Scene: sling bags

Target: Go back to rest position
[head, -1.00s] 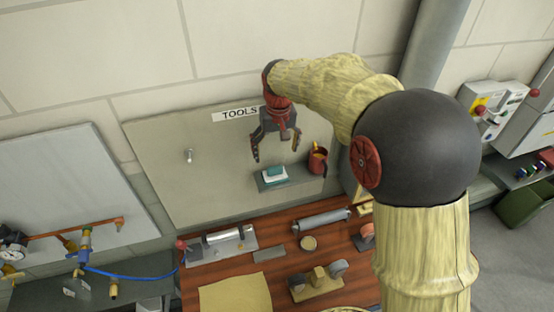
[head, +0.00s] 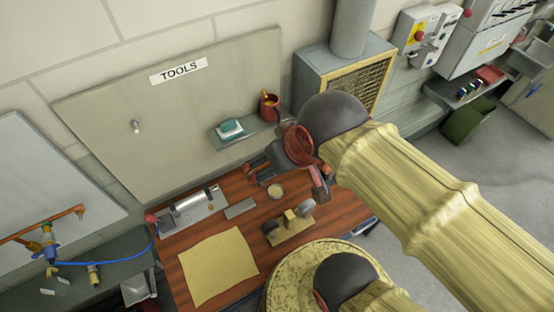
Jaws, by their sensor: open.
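My gripper (head: 290,185) is in the head view, above the back right part of the wooden workbench (head: 179,264). It is open, and I see nothing held in it. My arm's dark joint and red part hide some of the gripper and the bench behind it. The grey tool board (head: 90,115) with the TOOLS sign (head: 179,70) stands behind the bench, and my gripper is to the right of and below the sign.
A small shelf on the board holds a teal and white block (head: 229,130) and a red mug (head: 269,108). On the bench are a metal device (head: 194,205), a yellow cloth (head: 217,266) and a brass tool (head: 289,226). Open floor (head: 500,160) lies at the right.

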